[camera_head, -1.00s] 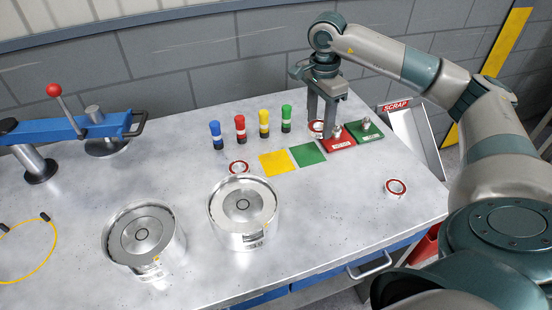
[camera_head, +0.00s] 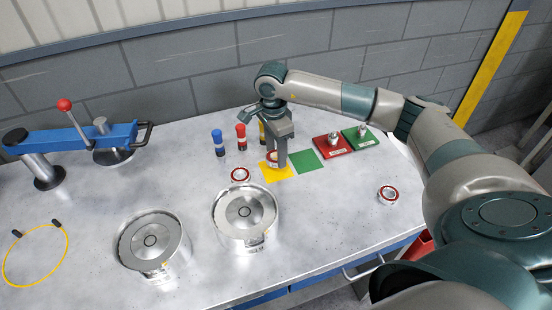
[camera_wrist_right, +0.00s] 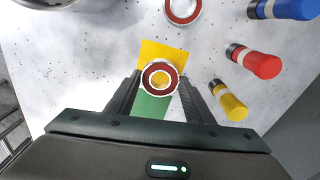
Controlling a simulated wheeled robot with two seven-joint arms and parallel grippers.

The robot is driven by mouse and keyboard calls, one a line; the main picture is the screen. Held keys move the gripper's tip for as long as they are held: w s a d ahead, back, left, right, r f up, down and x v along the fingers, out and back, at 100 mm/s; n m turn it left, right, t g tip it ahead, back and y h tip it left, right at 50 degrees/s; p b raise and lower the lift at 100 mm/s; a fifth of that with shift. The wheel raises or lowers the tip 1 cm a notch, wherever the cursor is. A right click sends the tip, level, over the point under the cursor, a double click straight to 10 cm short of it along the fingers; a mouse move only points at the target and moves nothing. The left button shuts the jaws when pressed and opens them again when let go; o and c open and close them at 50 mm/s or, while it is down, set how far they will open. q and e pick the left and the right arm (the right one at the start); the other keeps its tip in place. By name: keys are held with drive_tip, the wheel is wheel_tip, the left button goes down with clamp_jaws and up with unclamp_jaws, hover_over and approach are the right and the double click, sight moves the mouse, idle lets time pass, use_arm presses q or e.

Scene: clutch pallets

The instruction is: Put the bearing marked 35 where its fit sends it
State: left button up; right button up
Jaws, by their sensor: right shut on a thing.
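My right gripper (camera_head: 277,159) is shut on a red-and-silver ring bearing (camera_wrist_right: 160,77), over the yellow square (camera_head: 279,175). In the right wrist view the ring sits between the two fingers, and yellow shows through its hole. I cannot tell whether it touches the square. A second bearing (camera_head: 240,174) lies on the table left of the yellow square; a third (camera_head: 388,194) lies alone at the right. No number is legible on any of them. A green square (camera_head: 306,161) lies right of the yellow one. My left gripper is out of view.
A red plate (camera_head: 327,147) and a green plate (camera_head: 366,142), each with a metal post, stand to the right. Blue (camera_head: 218,141), red (camera_head: 241,137) and yellow plug gauges stand behind. Two round metal housings (camera_head: 245,211) (camera_head: 150,243) stand in front. A blue lever press is at left.

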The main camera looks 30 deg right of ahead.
sight(276, 161)
drive_tip(key=shift+f+p, duration=0.55)
drive_tip(key=shift+p, duration=0.05)
wheel_tip(276, 161, down, 2)
drive_tip(key=shift+p, duration=0.6)
drive_tip(key=shift+f, duration=0.4)
drive_tip(key=shift+f, duration=0.1)
drive_tip(key=shift+f+b, duration=0.1)
drive_tip(key=shift+b, duration=0.2)
drive_tip(key=o, duration=1.3)
drive_tip(key=shift+o, duration=0.2)
